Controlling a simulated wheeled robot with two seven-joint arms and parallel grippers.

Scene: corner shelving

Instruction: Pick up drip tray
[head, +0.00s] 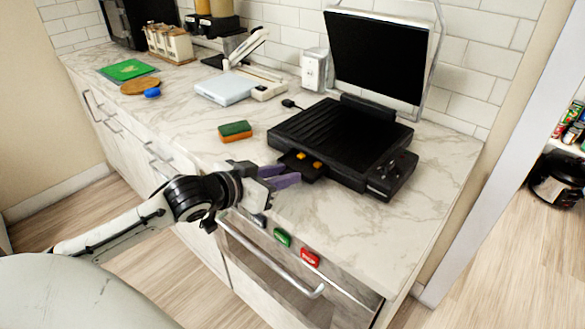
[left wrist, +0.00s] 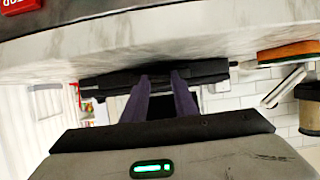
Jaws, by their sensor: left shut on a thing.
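The drip tray (head: 312,171) is a small black tray with orange-yellow bits on it. It sticks out from the near left side of the black griddle (head: 335,128) on the marble counter. My left gripper (head: 291,173), with purple fingers, is at the tray's outer edge and shut on it. In the left wrist view the fingers (left wrist: 161,80) reach toward the black griddle (left wrist: 100,85). The grip on the tray's edge is hard to make out there. The tray's inner end is hidden under the griddle. My right gripper is not in view.
A green and orange sponge (head: 235,131) lies left of the griddle. A white scale (head: 224,89) and a white socket box (head: 314,70) stand behind. Red (head: 310,257) and green (head: 282,236) buttons sit at the counter's front edge.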

